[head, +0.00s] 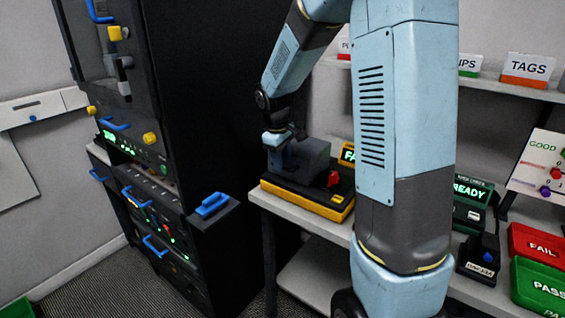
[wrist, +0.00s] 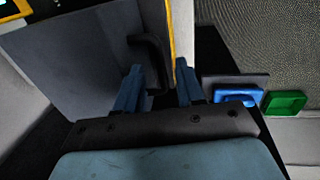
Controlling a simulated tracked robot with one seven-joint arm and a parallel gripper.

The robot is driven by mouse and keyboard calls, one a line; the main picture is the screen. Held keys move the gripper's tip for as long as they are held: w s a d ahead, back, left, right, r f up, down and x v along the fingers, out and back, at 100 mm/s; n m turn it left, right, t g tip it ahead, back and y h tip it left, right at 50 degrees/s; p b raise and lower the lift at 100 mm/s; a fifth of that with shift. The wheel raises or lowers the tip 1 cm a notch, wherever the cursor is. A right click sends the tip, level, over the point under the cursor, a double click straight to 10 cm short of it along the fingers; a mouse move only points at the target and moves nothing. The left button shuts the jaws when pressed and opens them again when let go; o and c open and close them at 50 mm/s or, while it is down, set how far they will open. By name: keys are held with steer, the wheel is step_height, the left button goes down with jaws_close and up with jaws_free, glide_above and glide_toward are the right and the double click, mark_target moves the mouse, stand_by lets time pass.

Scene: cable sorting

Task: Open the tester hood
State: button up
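The tester (head: 318,203) has a yellow and black base and stands at the left end of the bench in the head view. Its dark grey hood (head: 309,155) appears lowered onto the base. In the wrist view the hood (wrist: 80,62) is a flat grey panel with a black handle (wrist: 153,52) near its edge. My gripper (head: 278,138) is at the hood in the head view. In the wrist view my gripper's fingers (wrist: 158,68) are apart, with part of the handle between their tips. I cannot tell whether either finger touches it.
A black rack (head: 190,100) with blue handles stands left of the bench. A red knob (head: 333,179) is on the tester's front. A lit READY device (head: 468,190), a red FAIL bin (head: 537,244) and a green PASS bin (head: 541,285) are to the right.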

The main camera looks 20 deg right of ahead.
steer(key=shift+w+d+f, duration=0.1)
steer(key=shift+d+f, duration=0.05)
steer(key=shift+f, duration=0.55)
steer(key=shift+c, duration=0.2)
jaws_close()
